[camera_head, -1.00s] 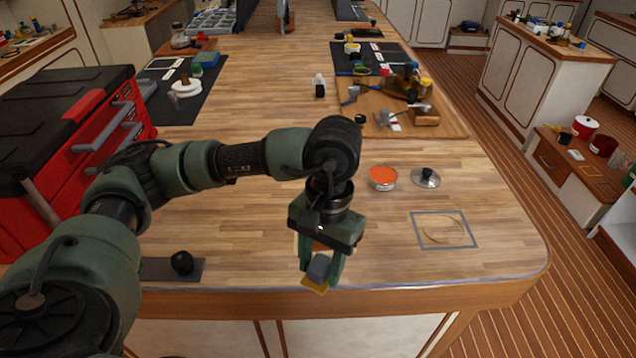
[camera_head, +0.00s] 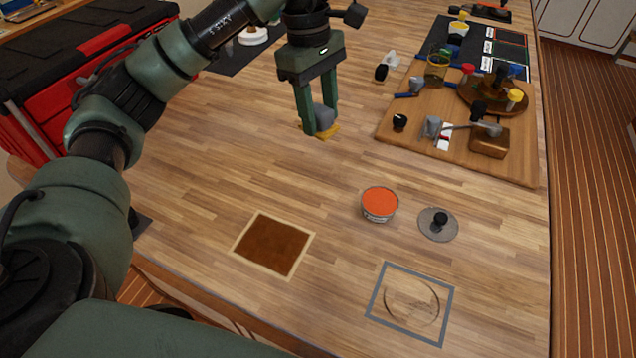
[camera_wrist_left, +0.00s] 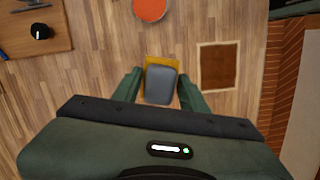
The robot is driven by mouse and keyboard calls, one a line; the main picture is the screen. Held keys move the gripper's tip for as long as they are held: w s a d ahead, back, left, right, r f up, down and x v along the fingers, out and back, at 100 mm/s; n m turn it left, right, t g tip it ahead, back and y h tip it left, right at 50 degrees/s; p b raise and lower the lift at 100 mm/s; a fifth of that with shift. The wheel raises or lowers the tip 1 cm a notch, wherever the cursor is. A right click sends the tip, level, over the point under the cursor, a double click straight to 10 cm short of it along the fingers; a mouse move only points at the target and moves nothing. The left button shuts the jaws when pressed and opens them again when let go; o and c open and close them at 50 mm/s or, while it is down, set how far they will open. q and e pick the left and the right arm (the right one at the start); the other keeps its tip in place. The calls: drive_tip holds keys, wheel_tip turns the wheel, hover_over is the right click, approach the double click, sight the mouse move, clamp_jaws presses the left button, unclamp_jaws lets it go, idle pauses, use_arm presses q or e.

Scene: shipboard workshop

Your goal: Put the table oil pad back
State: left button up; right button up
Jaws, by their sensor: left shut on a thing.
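My left gripper (camera_head: 318,118) is shut on a grey block with a yellow pad under it, which I take to be the oil pad (camera_head: 325,132). It is held above the wooden table, left of and beyond the orange tin; whether it touches the wood cannot be told. In the left wrist view the grey block (camera_wrist_left: 160,85) sits between the fingers, with yellow showing beyond it. A brown square with a pale border (camera_head: 272,246) lies flat near the front edge. My right gripper is not in view.
An open tin with orange content (camera_head: 379,204) and a round lid with a black knob (camera_head: 438,223) stand right of centre. A grey square outline (camera_head: 375,312) marks the table in front. A wooden board (camera_head: 400,146) with tools lies at back right.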

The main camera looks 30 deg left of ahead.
sight(318, 123)
use_arm(q)
drive_tip(key=r+n, duration=0.1)
drive_tip(key=a+r+n, duration=0.1)
drive_tip(key=shift+w+a+r+n, duration=0.15)
drive_tip(key=shift+w+n, duration=0.15)
drive_tip(key=shift+w, duration=0.1)
drive_tip(key=shift+w+t, duration=0.1)
drive_tip(key=shift+t, duration=0.2)
drive_tip(key=f, duration=0.6)
drive_tip(key=shift+w+d, duration=0.1)
drive_tip(key=shift+d, duration=0.1)
wheel_tip(318, 123, down, 9)
drive_tip(key=shift+a+r+p, duration=0.1)
drive_tip(key=shift+a+p, duration=0.05)
drive_tip(key=shift+p, duration=0.8)
drive_tip(key=shift+f, duration=0.65)
wheel_tip(318, 123, down, 3)
drive_tip(key=shift+f+p, duration=0.1)
drive_tip(key=shift+p, duration=0.45)
drive_tip(key=shift+f, duration=0.15)
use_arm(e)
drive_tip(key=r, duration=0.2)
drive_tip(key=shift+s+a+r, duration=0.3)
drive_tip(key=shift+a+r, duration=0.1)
use_arm(q)
drive_tip(key=shift+f, duration=0.1)
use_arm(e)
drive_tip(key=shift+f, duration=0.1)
